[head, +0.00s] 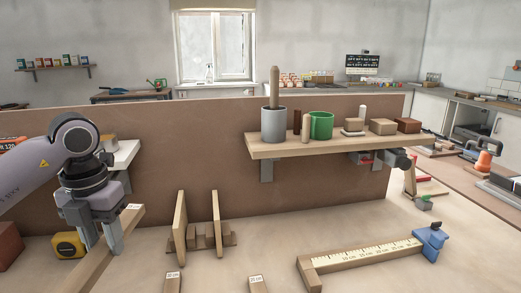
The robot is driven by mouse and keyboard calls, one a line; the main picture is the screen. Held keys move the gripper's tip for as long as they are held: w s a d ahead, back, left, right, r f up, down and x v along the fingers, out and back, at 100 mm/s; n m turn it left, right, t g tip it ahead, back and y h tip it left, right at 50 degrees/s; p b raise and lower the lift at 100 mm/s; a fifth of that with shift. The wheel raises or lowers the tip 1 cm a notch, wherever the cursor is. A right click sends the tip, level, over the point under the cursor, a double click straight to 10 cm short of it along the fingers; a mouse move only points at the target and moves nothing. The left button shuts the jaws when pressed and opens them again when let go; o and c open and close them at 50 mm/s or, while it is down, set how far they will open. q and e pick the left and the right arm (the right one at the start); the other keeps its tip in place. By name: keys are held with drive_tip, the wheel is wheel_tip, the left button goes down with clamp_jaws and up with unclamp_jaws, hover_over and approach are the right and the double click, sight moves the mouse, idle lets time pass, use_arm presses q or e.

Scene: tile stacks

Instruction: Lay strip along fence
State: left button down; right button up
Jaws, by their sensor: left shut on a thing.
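My left gripper (101,247) comes in from the left, pointing down, with its fingers shut on a wooden strip (86,276). The strip runs obliquely from the bottom edge up to a far end with a small white label. Whether it touches the bench is unclear. The fence (335,266) appears to be the light wooden piece with a centimetre scale at the right front. It has a wooden block at its left end and a blue clamp-like part (430,240) at its right end. The held strip is well left of it. My right gripper is not in view.
Two labelled strip ends (173,284) and (258,285) show at the bottom edge. A wooden rack (197,236) with two upright boards stands mid-bench. A yellow tape measure (68,245) is beside my left gripper. A shelf (340,147) holding cups and blocks overhangs the back.

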use_arm(q)
drive_tip(key=m, duration=0.1)
drive_tip(key=d+m, duration=0.1)
drive_tip(key=m, duration=0.1)
drive_tip(key=f+m, duration=0.1)
drive_tip(key=m, duration=0.1)
drive_tip(key=shift+s+d, duration=0.15)
drive_tip(key=shift+s, duration=0.05)
drive_tip(key=s+d+f+m+p, duration=0.1)
drive_tip(key=s+d+f+m, duration=0.1)
drive_tip(key=m, duration=1.3)
drive_tip(key=s+d+f+m+p, duration=0.1)
drive_tip(key=s+d+f+m, duration=0.2)
drive_tip(key=m, duration=1.3)
wheel_tip(320, 180, down, 2)
drive_tip(key=shift+d+f+p, duration=0.2)
drive_tip(key=shift+d+p, duration=0.2)
drive_tip(key=shift+d, duration=0.35)
drive_tip(key=shift+w+r, duration=0.1)
drive_tip(key=shift+r, duration=0.05)
